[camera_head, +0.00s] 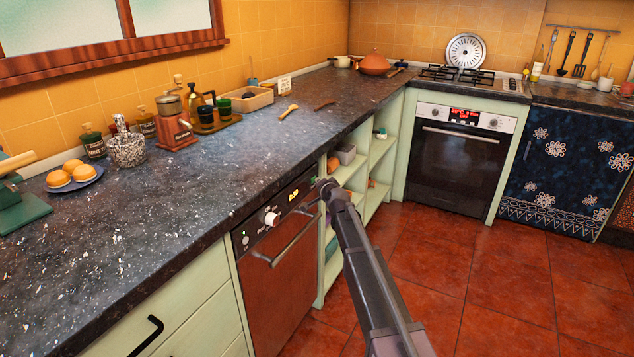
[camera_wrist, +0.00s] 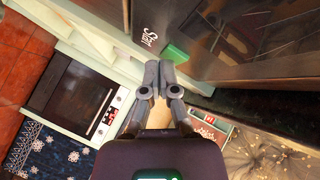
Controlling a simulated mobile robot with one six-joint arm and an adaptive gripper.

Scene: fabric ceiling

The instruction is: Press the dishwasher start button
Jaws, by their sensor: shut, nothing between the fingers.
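The dishwasher (camera_head: 283,285) has a brown front, a bar handle (camera_head: 285,245) and a dark top control strip with a white knob (camera_head: 270,218) and a lit display (camera_head: 294,197). In the wrist view a green start button (camera_wrist: 176,52) sits on the panel beside white "Start" lettering (camera_wrist: 149,37). My gripper (camera_wrist: 159,74) is shut and empty, its fingertips just short of or at the button's lower edge; I cannot tell whether they touch. In the head view my gripper (camera_head: 326,187) is at the right end of the strip and hides the button.
The dark countertop (camera_head: 230,165) runs above the dishwasher, its edge close to my gripper. Open shelves (camera_head: 352,170) stand just right of it. An oven (camera_head: 457,160) is at the back. The red tiled floor (camera_head: 500,280) is clear.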

